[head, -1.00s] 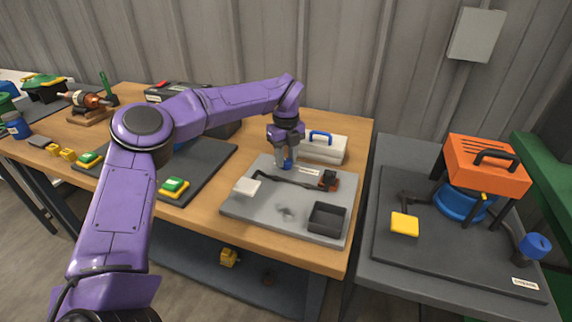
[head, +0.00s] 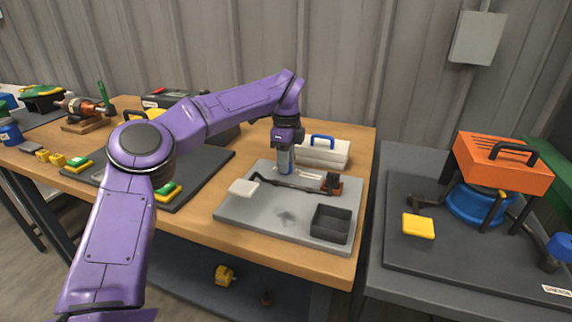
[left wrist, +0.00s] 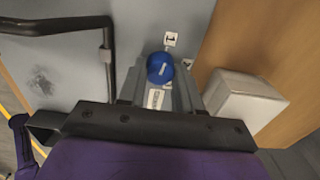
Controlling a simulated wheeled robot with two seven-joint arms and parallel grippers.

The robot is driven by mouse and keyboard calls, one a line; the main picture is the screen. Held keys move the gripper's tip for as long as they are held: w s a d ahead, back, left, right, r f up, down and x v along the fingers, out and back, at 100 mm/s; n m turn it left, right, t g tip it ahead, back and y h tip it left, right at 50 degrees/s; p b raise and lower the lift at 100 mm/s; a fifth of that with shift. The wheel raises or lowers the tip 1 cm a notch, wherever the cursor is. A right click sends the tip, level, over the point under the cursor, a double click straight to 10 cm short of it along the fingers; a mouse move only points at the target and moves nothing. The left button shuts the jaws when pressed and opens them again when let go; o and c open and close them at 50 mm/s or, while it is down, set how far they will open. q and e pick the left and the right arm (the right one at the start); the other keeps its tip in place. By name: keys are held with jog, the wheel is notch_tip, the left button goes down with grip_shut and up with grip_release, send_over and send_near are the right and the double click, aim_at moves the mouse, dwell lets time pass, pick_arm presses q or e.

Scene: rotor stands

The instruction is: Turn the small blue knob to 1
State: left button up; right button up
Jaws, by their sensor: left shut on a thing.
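The small blue knob (left wrist: 160,67) is at the back of a grey board, with a short white mark on its top. A white label reading 1 (left wrist: 170,39) lies just beyond it in the left wrist view. A second small label (left wrist: 187,62) is to its right, too small to read. My left gripper (left wrist: 160,80) points down and is shut on the knob, a finger on each side. In the head view my left gripper (head: 286,168) mostly hides the knob. I cannot tell exactly which label the white mark points to. My right gripper is not in view.
The grey board (head: 260,210) also carries a black bent rod (head: 290,186), a white block (head: 243,188) and a dark open tray (head: 331,223). A white case with a blue handle (head: 323,151) stands close behind. An orange-topped device (head: 502,163) stands on the right table.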

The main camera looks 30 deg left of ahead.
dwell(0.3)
pick_arm(q)
jog(key=o, duration=1)
jog(key=shift+o, duration=0.2)
notch_tip(320, 180, up, 10)
jog(key=p, duration=0.2)
jog(key=shift+r, duration=0.2)
